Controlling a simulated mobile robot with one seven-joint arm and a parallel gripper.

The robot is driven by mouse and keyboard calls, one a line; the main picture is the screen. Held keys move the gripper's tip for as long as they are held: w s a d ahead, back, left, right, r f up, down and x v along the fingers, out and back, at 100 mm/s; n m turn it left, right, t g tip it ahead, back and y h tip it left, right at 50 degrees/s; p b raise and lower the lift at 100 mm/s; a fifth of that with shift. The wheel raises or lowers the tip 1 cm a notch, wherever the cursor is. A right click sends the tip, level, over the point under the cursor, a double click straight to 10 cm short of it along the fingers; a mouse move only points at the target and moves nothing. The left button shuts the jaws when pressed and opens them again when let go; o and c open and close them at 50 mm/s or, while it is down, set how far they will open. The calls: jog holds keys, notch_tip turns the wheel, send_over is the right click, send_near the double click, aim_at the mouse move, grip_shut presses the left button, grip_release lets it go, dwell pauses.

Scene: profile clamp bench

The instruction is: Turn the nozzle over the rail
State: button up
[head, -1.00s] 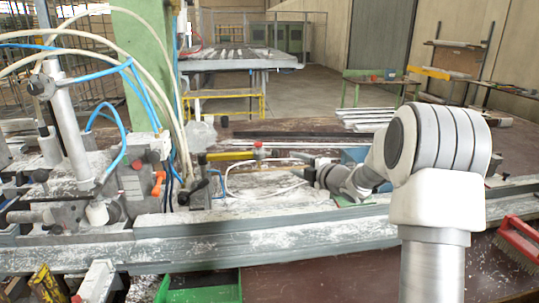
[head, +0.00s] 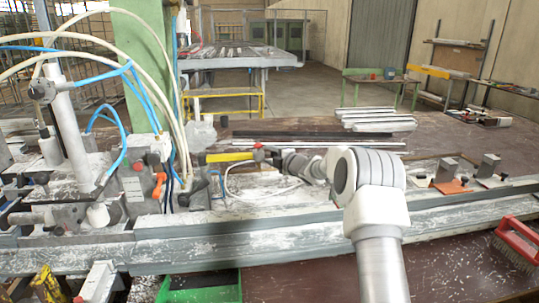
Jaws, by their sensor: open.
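The rail (head: 300,238) is a long grey metal profile, dusted white, running across the bench front. A yellow bar with a red fitting (head: 258,153) at its right end lies level above the bench behind the rail. It may be the nozzle, but I cannot tell for sure. My gripper (head: 272,156) is small at the far end of my arm, close to the right of the red fitting. It is open. I cannot tell whether it touches the fitting. My wrist and forearm hide part of the bench behind the rail.
A clamp unit (head: 75,210) with blue and white hoses crowds the left. A green pillar (head: 140,70) rises behind it. Small metal blocks on orange and dark bases (head: 450,186) stand at right. Stacked pale bars (head: 378,118) lie behind. A red brush (head: 518,240) lies at the front right.

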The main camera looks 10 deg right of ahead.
jog(key=shift+w+a, duration=0.15)
jog(key=shift+w, duration=0.1)
grip_shut()
jog(key=shift+d, duration=0.25)
dwell(1.2)
